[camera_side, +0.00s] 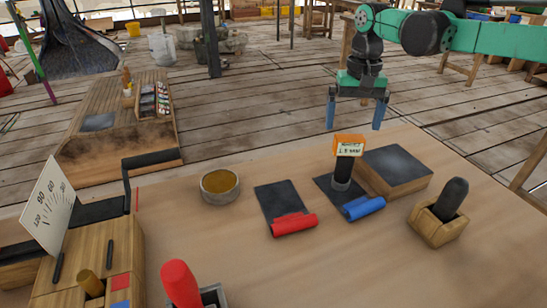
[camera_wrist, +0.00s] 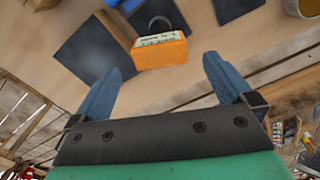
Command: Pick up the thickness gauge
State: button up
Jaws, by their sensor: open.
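An orange-headed device (camera_side: 349,139) with a pale, lettered face stands upright on a black stem and round grey foot; I take it for the thickness gauge. It stands on a dark flat pad (camera_side: 323,187) at the right of the table. In the wrist view its orange head (camera_wrist: 166,54) is just beyond the fingertips, roughly centred between them. My gripper (camera_side: 354,121) is open and empty, with its blue fingers pointing down above the device. The gripper also shows in the wrist view (camera_wrist: 163,67). The fingers appear apart from the device.
A wooden block with a dark top (camera_side: 395,167) stands close beside the device. A blue roll (camera_side: 362,208) lies in front. A red roll (camera_side: 293,224) with a dark sheet, a round bowl (camera_side: 219,186) and a wooden holder (camera_side: 438,220) are nearby. The table's front middle is clear.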

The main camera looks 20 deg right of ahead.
aim_at(347, 153)
notch_tip(347, 153, down, 8)
jog(key=shift+f, duration=0.1)
dwell(0.4)
